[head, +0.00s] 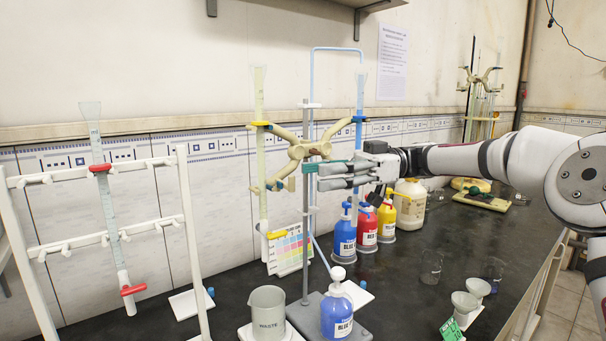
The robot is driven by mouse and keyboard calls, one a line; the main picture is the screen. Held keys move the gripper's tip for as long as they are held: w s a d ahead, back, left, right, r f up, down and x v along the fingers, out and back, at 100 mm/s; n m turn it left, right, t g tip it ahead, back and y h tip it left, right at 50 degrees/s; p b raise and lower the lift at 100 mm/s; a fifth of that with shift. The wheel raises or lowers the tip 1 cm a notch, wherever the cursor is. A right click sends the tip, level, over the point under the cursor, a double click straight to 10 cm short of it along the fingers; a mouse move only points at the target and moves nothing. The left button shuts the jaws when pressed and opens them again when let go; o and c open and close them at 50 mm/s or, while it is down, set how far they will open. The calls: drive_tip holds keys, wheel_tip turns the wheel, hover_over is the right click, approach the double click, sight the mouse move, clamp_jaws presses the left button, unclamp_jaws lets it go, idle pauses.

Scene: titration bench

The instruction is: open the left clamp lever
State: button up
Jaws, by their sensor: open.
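A beige double burette clamp (300,152) is fixed to a grey upright rod in the middle of the head view. Its left arms reach a pale yellow burette (260,95), with a yellow piece (262,124) at the upper arm's end. Its right arms reach a blue burette (360,95), with a blue piece (358,119) at the upper end. I cannot tell which small part is the left lever. My gripper (322,177) is open, pointing left, in front of the clamp's right side and covering part of it. A teal strip (335,165) shows by its fingers; contact is unclear.
A white rack (190,240) with a red-clipped burette stands at left. A waste beaker (267,312) and blue bottle (337,308) stand below the clamp. Blue (344,238), red (367,228) and yellow (386,218) bottles stand behind right. The bench's right front is partly clear.

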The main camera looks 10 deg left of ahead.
drive_tip(key=v, duration=0.7)
